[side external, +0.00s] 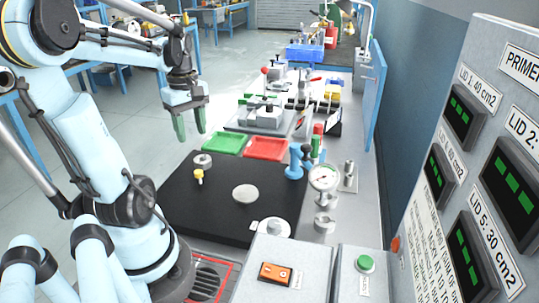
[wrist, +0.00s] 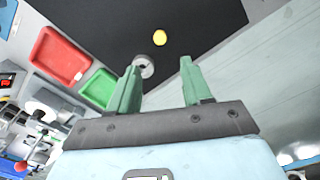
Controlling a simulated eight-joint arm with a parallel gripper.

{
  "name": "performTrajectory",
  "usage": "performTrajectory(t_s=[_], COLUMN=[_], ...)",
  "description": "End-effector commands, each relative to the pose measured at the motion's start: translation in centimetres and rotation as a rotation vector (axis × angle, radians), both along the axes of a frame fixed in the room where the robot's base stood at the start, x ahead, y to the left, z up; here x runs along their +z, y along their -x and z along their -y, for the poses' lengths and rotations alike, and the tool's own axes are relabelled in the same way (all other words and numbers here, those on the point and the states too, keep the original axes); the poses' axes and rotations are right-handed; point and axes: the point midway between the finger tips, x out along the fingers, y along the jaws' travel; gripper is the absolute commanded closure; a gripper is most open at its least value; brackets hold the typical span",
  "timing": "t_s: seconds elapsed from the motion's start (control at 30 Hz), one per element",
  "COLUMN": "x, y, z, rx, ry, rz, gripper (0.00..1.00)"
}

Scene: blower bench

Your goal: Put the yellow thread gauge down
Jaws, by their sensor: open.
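The yellow thread gauge (side external: 199,176) stands on the black mat (side external: 180,213), near the mat's left edge in the side external view. A round metal ring (side external: 202,161) is right behind it there. In the wrist view the gauge (wrist: 159,38) shows as a small yellow disc, with the ring (wrist: 144,66) close to it. My gripper (side external: 190,138) has two green fingers. It is open and empty, raised above and behind the mat, apart from the gauge. The fingers (wrist: 158,88) are well spread in the wrist view.
A green tray (side external: 225,143) and a red tray (side external: 266,149) lie behind the mat. A pale disc (side external: 245,193) lies on the mat. A dial gauge (side external: 323,178) and a blue stand (side external: 295,165) are at the right. The mat's front left is clear.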

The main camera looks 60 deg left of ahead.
Motion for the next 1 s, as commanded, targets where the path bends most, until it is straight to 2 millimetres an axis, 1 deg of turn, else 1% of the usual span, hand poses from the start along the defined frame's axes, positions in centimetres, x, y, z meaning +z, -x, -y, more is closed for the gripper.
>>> performTrajectory(t_s=[0.17,0.27,0.37,0.4,0.47,0.5,0.57,0.6,0.7,0.8,0.9,1.0], x=[0.7,0.6,0.4,0.3,0.1,0.0,-0.1,-0.2,-0.4,-0.5,-0.5,-0.5], y=[-0.4,-1.8,-4.3,-5.4,-6.9,-7.9,-9.0,-9.7,-10.8,-11.3,-11.5,-11.6], z=[0.4,1.8,4.5,5.9,8.2,9.7,12.1,13.8,17.6,20.6,22.6,23.6], rx=[-0.031,-0.158,-0.395,-0.511,-0.694,-0.813,-0.990,-1.104,-1.359,-1.555,-1.683,-1.745], ry=[-0.008,-0.041,-0.104,-0.136,-0.188,-0.224,-0.278,-0.315,-0.402,-0.476,-0.529,-0.558], rz=[0.006,0.031,0.079,0.104,0.144,0.172,0.214,0.243,0.313,0.371,0.412,0.434], gripper=[0.51,0.51,0.51,0.51,0.51,0.51,0.51,0.51,0.51,0.51,0.51,0.51])
